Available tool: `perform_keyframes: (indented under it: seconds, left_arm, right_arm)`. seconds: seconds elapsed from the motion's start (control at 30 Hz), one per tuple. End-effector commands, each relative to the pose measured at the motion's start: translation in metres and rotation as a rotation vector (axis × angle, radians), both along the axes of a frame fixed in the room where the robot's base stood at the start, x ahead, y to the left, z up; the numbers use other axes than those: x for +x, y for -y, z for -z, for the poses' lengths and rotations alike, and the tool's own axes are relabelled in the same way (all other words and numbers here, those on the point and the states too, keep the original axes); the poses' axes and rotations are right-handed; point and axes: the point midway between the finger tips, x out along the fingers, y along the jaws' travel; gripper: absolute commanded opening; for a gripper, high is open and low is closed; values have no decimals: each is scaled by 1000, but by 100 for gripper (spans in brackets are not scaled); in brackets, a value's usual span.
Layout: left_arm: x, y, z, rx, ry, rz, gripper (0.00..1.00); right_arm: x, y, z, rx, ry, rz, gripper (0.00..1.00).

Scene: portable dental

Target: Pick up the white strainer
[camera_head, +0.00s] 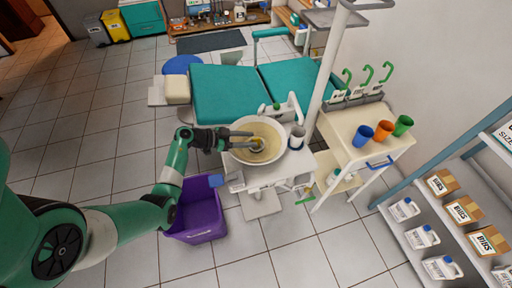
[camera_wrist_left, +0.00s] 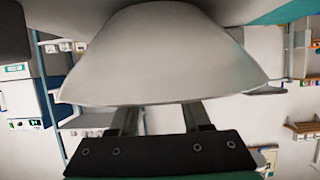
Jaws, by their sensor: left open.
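My left gripper (camera_head: 254,140) reaches in from the left, with its fingers parted over the round basin (camera_head: 275,158). The basin has a white rim and a cream inside. A small pale grey round piece (camera_head: 257,147) sits in the basin close to the fingertips; it looks like the strainer, but it is partly hidden and I cannot tell whether the fingers touch it. In the left wrist view a large white curved surface, likely the basin (camera_wrist_left: 165,60), fills the upper middle and hides the fingertips. The finger bases show below it. My right gripper is not in view.
A teal dental chair (camera_head: 225,92) stands behind the basin. A purple bin (camera_head: 197,215) is on the floor at the left. A white cart (camera_head: 365,140) with blue, orange and green cups stands right. A shelf with boxes (camera_head: 464,210) is far right. The foreground floor is clear.

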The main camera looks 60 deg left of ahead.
Motion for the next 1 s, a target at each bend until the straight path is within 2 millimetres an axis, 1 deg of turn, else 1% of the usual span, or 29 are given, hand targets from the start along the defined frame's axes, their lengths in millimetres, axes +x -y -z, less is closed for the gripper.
perform_keyframes:
  seconds: [0.03,0.1,0.23,0.43,0.47,0.5,0.57,0.7,1.0]
  left_arm:
    - [9,1,15,3,0,3,48]
    - [19,3,18,2,0,5,48]
    - [31,4,18,1,0,2,48]
    - [32,4,16,1,0,0,48]
    - [32,4,16,1,0,0,44]
    - [32,4,16,1,0,0,37]
    - [32,4,16,1,0,0,26]
    - [31,4,16,1,0,0,1]
    - [31,4,16,1,0,0,0]
  right_arm:
    - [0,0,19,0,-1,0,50]
    - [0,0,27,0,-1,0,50]
    - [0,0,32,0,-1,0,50]
    - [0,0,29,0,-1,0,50]
    - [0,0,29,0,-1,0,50]
    - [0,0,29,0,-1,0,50]
    - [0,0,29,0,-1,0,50]
    - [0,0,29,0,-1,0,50]
    - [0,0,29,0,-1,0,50]
